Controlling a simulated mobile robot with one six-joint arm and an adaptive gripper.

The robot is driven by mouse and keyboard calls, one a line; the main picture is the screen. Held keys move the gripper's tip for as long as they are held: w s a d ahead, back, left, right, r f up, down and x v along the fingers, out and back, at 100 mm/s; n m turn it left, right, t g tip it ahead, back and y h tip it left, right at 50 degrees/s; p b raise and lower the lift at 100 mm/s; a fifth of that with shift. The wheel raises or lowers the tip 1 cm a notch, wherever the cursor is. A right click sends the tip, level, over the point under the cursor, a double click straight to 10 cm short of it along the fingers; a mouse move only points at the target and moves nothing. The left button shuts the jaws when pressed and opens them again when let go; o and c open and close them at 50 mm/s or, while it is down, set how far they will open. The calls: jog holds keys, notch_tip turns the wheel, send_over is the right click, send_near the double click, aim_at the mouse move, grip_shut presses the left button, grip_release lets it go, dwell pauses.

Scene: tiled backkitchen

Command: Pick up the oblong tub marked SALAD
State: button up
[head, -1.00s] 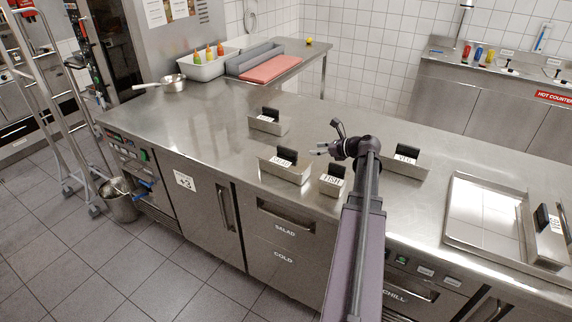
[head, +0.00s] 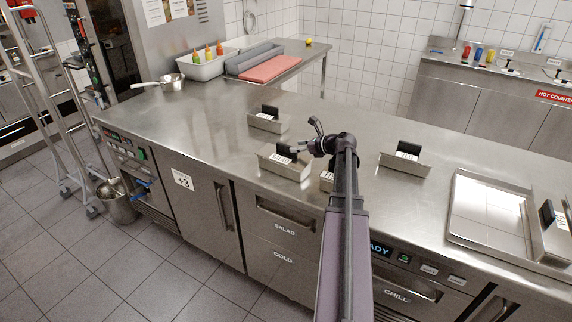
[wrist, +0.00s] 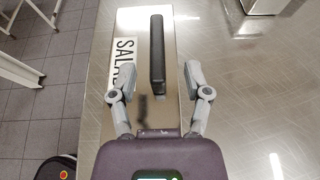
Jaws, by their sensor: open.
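The SALAD tub (head: 285,168) is an oblong steel tub with an upright black handle and a white label. It stands on the steel counter near the front edge. In the wrist view its label (wrist: 124,62) reads SALA, with the rest hidden by my left finger. My gripper (wrist: 156,78) is open above the tub, one finger on each side of the black handle (wrist: 157,50) and apart from it. In the head view my gripper (head: 300,149) is at the right of the tub's handle.
Another handled tub (head: 266,121) stands behind, and one (head: 405,160) to the right. A large tray (head: 487,210) lies at far right.

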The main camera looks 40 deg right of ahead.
aim_at(289, 146)
jog(key=shift+w, duration=0.15)
jog(key=shift+f+b+x, duration=0.2)
jog(key=shift+b+x, duration=0.7)
jog(key=shift+x, duration=1.05)
jog(key=shift+w+a+f, duration=0.2)
jog(key=shift+w+a, duration=0.1)
jog(key=shift+w, duration=0.2)
grip_shut()
